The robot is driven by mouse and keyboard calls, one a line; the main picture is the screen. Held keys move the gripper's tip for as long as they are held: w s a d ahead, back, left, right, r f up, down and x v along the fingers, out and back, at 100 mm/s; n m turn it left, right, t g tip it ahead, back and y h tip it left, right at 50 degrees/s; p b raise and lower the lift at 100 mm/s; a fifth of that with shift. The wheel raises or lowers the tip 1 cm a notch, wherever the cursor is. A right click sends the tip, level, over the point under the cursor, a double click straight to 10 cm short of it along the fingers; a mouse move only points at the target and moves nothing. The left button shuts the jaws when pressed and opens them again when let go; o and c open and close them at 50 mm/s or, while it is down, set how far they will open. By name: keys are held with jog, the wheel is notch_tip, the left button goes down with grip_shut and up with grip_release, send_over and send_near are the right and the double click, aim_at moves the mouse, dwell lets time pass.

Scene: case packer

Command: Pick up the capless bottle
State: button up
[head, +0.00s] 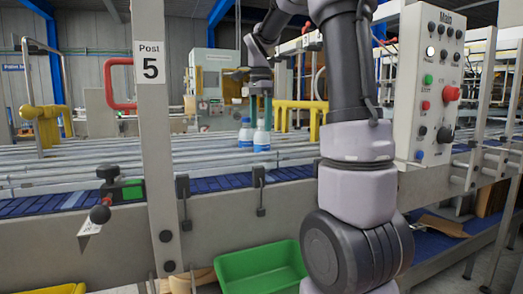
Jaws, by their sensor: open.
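Two small bottles stand upright side by side on the grey roller conveyor (120,160) in the head view. The left bottle (245,134) has a blue top. The right bottle (262,138) is pale with a blue band low down, and I see no blue cap on its neck, so it looks like the capless one. My gripper (260,90) is open above the two bottles, pointing down, and appears apart from them. Its fingers are small and partly lost against the background.
A post marked 5 (151,110) stands at the front left. A control panel (430,85) is at the right. A green bin (260,267) sits low in front. Yellow guard rails (300,108) stand behind the bottles. The rollers left of the bottles are clear.

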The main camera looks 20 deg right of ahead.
aim_at(262, 135)
jog(key=f, duration=0.4)
jog(key=shift+s+d+f, duration=0.1)
jog(key=shift+d+f, duration=0.15)
jog(key=shift+f, duration=0.15)
grip_shut()
